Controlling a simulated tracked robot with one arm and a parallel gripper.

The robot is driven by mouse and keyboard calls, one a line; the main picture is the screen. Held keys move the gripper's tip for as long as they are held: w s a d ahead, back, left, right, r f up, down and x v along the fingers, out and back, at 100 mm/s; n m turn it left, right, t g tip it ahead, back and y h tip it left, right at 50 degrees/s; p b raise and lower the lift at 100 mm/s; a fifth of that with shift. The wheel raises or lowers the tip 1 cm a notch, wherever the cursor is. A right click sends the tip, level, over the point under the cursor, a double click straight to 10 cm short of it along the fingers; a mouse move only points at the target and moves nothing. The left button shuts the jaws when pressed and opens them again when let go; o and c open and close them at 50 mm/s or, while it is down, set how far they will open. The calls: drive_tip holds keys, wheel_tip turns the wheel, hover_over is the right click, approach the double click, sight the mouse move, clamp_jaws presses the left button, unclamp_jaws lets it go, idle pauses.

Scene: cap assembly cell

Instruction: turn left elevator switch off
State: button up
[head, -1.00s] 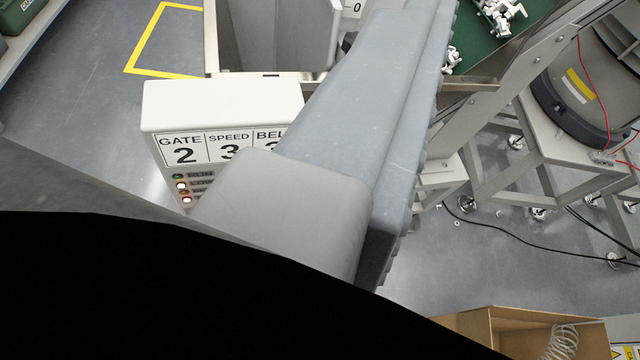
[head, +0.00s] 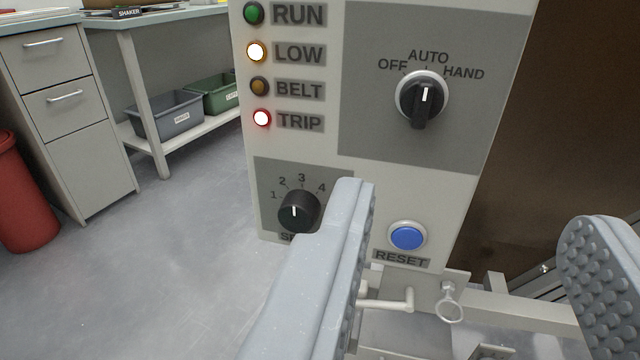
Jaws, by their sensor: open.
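A black rotary switch (head: 422,100) marked OFF, AUTO and HAND sits at the upper right of a pale control panel (head: 390,195). Its white mark points up to AUTO. No label in view says whether this is the left elevator's switch. My gripper (head: 472,205) is open and empty, its two grey fingers wide apart in front of the lower panel. The switch shows above the gap between the fingertips, and no finger touches it. The left finger hides part of the panel beside the speed knob.
The panel also holds a speed knob (head: 298,211), a blue RESET button (head: 407,236) and lamps; the LOW lamp (head: 256,51) and red TRIP lamp (head: 262,118) glow. Below are a bent handle and a ring (head: 449,309). Open floor lies left, before drawers (head: 65,110) and a red bin (head: 25,195).

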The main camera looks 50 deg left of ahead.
sight(425, 104)
drive_tip(key=x, duration=0.4)
drive_tip(key=b+x, duration=0.1)
drive_tip(key=x, duration=0.4)
drive_tip(key=b+x, duration=0.1)
drive_tip(key=x, duration=0.3)
drive_tip(key=shift+a+f, duration=0.35)
drive_tip(key=shift+a, duration=0.1)
